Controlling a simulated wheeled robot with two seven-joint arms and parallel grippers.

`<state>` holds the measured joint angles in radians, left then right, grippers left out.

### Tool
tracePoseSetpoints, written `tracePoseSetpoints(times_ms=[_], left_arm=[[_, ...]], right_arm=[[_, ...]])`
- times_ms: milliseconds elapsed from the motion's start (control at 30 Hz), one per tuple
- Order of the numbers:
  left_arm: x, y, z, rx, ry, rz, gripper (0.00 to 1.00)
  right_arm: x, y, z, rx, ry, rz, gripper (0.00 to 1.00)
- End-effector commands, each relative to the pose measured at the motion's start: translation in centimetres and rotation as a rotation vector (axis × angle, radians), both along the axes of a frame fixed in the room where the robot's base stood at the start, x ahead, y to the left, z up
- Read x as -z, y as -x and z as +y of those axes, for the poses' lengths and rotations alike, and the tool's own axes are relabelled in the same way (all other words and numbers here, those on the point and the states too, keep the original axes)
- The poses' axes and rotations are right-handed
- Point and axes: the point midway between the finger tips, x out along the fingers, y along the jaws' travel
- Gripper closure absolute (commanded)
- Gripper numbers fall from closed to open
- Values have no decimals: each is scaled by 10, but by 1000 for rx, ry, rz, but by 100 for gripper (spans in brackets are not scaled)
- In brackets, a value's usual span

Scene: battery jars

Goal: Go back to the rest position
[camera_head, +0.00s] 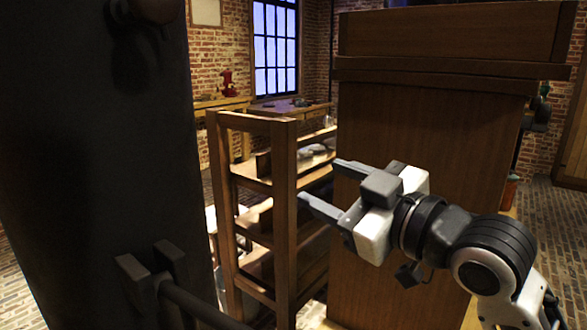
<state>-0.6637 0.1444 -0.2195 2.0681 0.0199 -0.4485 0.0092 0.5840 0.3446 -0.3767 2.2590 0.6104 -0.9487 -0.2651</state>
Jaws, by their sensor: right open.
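My right gripper (326,186) is open and empty, its two grey fingers pointing left. It is raised in front of a tall wooden cabinet (440,120), and its fingertips overlap the right post of a wooden shelf rack in the picture. My right arm comes in from the lower right corner. My left gripper does not show. No battery or jar can be made out.
The open wooden shelf rack (284,215) stands left of the cabinet. A large dark panel with a bar handle (190,302) fills the left side, close by. A wooden table (290,108) stands at the back under a window. Brick floor shows at far right.

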Motion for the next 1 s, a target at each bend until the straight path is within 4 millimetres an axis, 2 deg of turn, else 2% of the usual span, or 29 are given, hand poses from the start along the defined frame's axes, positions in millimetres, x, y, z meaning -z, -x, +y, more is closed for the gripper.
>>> tracePoseSetpoints(times_ms=[33, 133, 233, 300, 367, 400, 500, 600, 733, 833, 1000], left_arm=[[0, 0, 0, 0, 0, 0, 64], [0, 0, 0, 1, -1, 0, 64], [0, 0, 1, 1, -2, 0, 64], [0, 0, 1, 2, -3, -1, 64], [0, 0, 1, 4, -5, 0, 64], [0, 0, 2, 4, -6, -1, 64], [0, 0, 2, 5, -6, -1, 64], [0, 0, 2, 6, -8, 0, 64], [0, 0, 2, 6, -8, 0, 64], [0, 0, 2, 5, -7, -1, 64], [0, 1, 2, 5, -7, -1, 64]], right_arm=[[40, -7, -6, 38, -42, 88, 45], [110, -12, -20, 125, -108, 223, 45], [183, -3, -35, 218, -152, 352, 45], [234, 12, -46, 283, -170, 439, 45], [275, 31, -55, 339, -176, 510, 45], [302, 46, -60, 373, -177, 554, 45], [357, 87, -73, 450, -168, 655, 45], [396, 126, -82, 505, -152, 729, 45], [425, 161, -90, 548, -130, 788, 45], [433, 173, -92, 561, -123, 806, 45], [434, 175, -92, 562, -122, 808, 45]])
